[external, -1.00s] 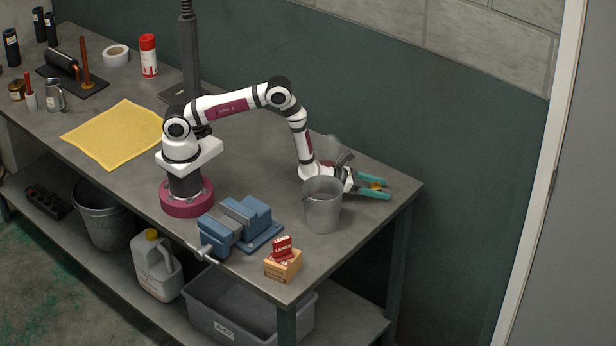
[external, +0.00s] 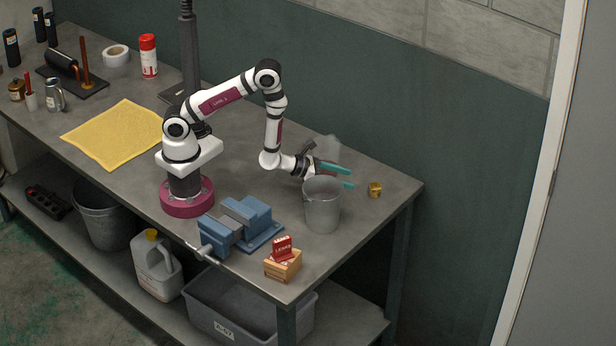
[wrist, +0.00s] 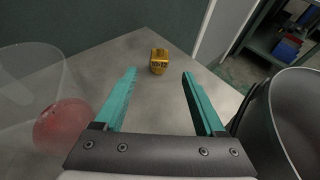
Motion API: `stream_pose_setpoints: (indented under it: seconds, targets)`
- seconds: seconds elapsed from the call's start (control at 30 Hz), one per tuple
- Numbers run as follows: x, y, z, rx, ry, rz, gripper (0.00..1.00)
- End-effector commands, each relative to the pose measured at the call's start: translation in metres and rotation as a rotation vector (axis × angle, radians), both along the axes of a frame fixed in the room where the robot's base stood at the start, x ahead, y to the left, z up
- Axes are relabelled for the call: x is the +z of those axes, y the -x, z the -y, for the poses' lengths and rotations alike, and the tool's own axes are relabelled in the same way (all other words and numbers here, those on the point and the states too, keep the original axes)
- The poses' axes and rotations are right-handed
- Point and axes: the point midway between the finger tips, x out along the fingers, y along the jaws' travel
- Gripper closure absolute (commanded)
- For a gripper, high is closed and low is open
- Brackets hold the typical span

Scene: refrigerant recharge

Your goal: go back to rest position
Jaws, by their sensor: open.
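My gripper (external: 341,176) is open with teal fingers and holds nothing. In the external view it is above the right part of the bench, just behind the grey metal bucket (external: 322,208), which hides part of it. A small brass-coloured piece (external: 375,190) stands on the bench near the right corner, apart from the fingers. In the wrist view the brass piece (wrist: 159,61) is ahead, beyond the gap between the open fingers (wrist: 158,85).
The bucket's wall (wrist: 300,110) is close on the right in the wrist view. A clear container (wrist: 35,90) with a red round thing (wrist: 62,123) is close on the left. A blue vise (external: 238,226) and a small box (external: 283,265) stand at the front.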

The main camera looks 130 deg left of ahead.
Motion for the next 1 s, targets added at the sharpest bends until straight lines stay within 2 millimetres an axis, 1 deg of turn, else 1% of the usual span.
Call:
stream_pose_setpoints:
  seconds: [0.17, 0.23, 0.27, 0.37, 0.4, 0.47, 0.5, 0.53, 0.57, 0.6, 0.67, 0.7, 0.73, 0.77, 0.8, 0.83, 0.9, 1.0]
  targets:
    - [0.002, -0.001, -0.001, -0.010, -0.017, -0.020, 0.28]
    - [0.011, -0.003, -0.003, -0.058, -0.090, -0.119, 0.28]
    - [0.017, -0.004, -0.004, -0.094, -0.142, -0.193, 0.28]
    - [0.044, -0.004, -0.005, -0.286, -0.373, -0.538, 0.28]
    - [0.057, -0.001, -0.004, -0.393, -0.477, -0.701, 0.28]
    - [0.076, 0.005, 0.003, -0.589, -0.635, -0.946, 0.28]
    - [0.090, 0.010, 0.014, -0.754, -0.749, -1.094, 0.28]
    - [0.100, 0.011, 0.030, -0.912, -0.847, -1.191, 0.28]
    - [0.109, 0.010, 0.056, -1.095, -0.956, -1.261, 0.28]
    - [0.116, 0.011, 0.095, -1.334, -1.094, -1.307, 0.28]
    - [0.124, 0.021, 0.151, -1.665, -1.299, -1.329, 0.28]
    - [0.131, 0.037, 0.188, -1.898, -1.459, -1.324, 0.28]
    - [0.136, 0.054, 0.214, -2.084, -1.594, -1.307, 0.28]
    - [0.140, 0.074, 0.235, -2.267, -1.730, -1.277, 0.28]
    - [0.147, 0.101, 0.256, 2.160, 1.654, 1.060, 0.28]
    - [0.151, 0.122, 0.267, 2.064, 1.583, 0.910, 0.28]
    - [0.159, 0.165, 0.279, 1.860, 1.433, 0.639, 0.28]
    - [0.168, 0.205, 0.280, 1.664, 1.279, 0.409, 0.28]
